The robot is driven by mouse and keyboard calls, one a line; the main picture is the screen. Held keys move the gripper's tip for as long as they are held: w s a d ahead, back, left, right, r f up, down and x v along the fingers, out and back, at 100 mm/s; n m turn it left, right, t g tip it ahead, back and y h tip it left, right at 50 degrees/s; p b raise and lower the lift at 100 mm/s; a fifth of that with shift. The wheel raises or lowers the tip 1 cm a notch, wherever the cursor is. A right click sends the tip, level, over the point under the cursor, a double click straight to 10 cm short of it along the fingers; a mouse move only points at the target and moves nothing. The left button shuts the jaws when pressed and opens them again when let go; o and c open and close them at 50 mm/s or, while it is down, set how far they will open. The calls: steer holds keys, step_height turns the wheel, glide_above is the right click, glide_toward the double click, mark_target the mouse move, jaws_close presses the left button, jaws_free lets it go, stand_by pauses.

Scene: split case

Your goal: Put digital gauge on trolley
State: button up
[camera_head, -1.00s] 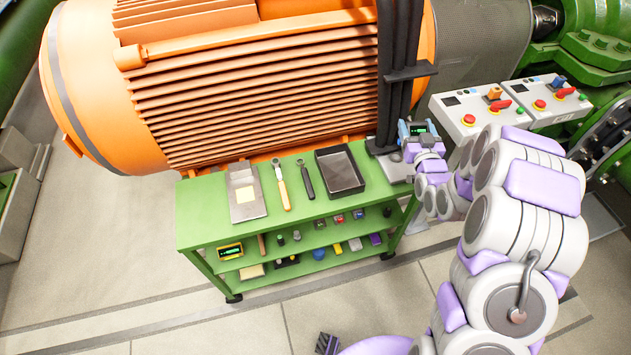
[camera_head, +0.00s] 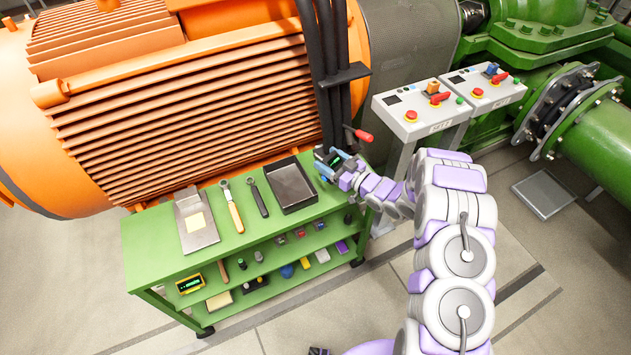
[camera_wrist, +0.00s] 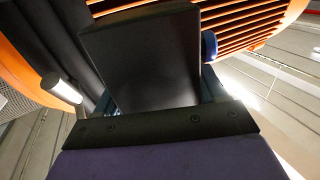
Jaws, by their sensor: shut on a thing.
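My gripper (camera_head: 330,163) is shut on a dark box-like gauge with a small green display (camera_head: 321,155). In the wrist view the gauge (camera_wrist: 145,62) shows as a plain black block between the fingers, its display hidden. The trolley is a green shelved cart, and its bare top (camera_head: 155,245) shows at the left. My gripper holds the gauge at the right end of the trolley top, by the black tray. I cannot tell whether the gauge touches the surface below it.
The trolley top bears a grey clipboard-like plate (camera_head: 195,232), two hand tools and a black tray (camera_head: 312,195). Small items fill the lower shelf, including a yellow-black meter (camera_head: 190,284). Black cables (camera_head: 327,85), an orange motor (camera_head: 130,100) and control boxes (camera_head: 410,122) stand close behind.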

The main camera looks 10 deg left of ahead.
step_height(320, 180, down, 9)
steer(key=shift+r+b, duration=0.15)
steer(key=shift+b, duration=0.75)
steer(key=shift+a, duration=0.55)
steer(key=o, duration=1)
steer(key=shift+a, duration=0.1)
steer(key=shift+o, duration=1.1)
steer(key=shift+d, duration=0.5)
steer(key=p+v, duration=0.2)
steer(key=v, duration=0.9)
steer(key=shift+s, duration=0.35)
